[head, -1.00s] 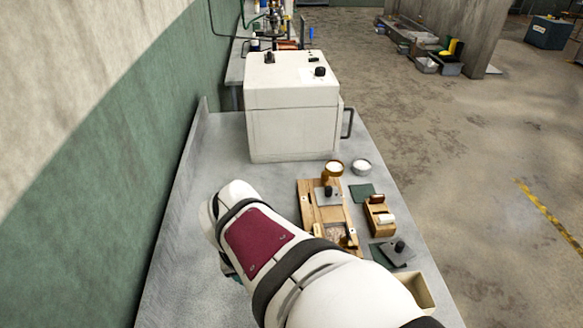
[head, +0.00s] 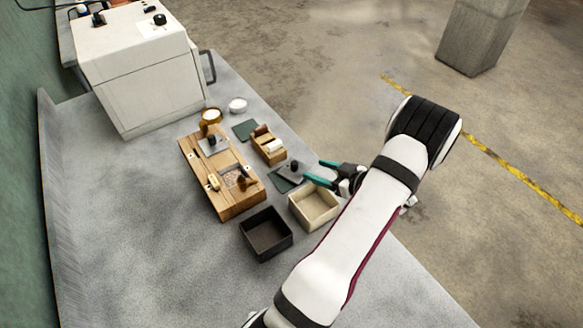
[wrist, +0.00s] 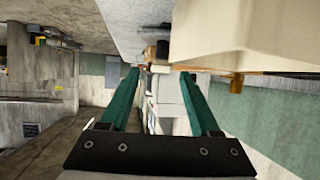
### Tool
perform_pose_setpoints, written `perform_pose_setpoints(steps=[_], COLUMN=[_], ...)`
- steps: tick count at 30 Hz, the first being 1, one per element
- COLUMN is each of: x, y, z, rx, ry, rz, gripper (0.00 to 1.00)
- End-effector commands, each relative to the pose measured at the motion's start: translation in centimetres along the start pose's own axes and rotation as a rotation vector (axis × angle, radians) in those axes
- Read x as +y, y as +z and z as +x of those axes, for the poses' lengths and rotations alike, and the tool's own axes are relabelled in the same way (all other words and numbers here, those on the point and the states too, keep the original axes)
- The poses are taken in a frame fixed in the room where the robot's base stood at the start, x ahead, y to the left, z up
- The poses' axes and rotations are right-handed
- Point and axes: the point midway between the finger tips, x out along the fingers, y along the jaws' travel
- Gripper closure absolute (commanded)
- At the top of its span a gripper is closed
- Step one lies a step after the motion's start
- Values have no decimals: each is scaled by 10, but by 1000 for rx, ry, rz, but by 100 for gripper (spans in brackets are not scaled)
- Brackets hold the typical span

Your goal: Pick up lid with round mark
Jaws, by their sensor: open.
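A flat grey lid with a black knob (head: 293,172) lies on a dark green mat (head: 283,186) near the table's right edge. A second grey lid with a black knob (head: 212,144) lies on the wooden board (head: 228,208). Any round mark on either is too small to make out. My gripper (head: 317,170) is open, its teal fingers pointing left at the right side of the lid on the mat. I cannot tell whether they touch it. In the wrist view the open fingers (wrist: 161,74) appear with nothing clearly held between them.
A beige open box (head: 314,214) and a black open box (head: 265,240) stand in front of the mat. A small wooden holder (head: 268,148), another green mat (head: 245,130), two small round containers and a white cabinet (head: 145,75) stand farther back. The table's left is clear.

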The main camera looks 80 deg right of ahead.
Motion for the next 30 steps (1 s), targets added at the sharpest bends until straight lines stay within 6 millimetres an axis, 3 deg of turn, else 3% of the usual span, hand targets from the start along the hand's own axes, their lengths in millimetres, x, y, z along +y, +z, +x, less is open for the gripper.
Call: perform_pose_setpoints(steps=[12, 21, 30], x=[-4, -3, -3], y=[2, 1, 1], z=[73, 81, 81], rx=[-1, -1, -1], ry=[-2, 2, 2], rz=[-1, 0, -1], gripper=[37, 39, 93])
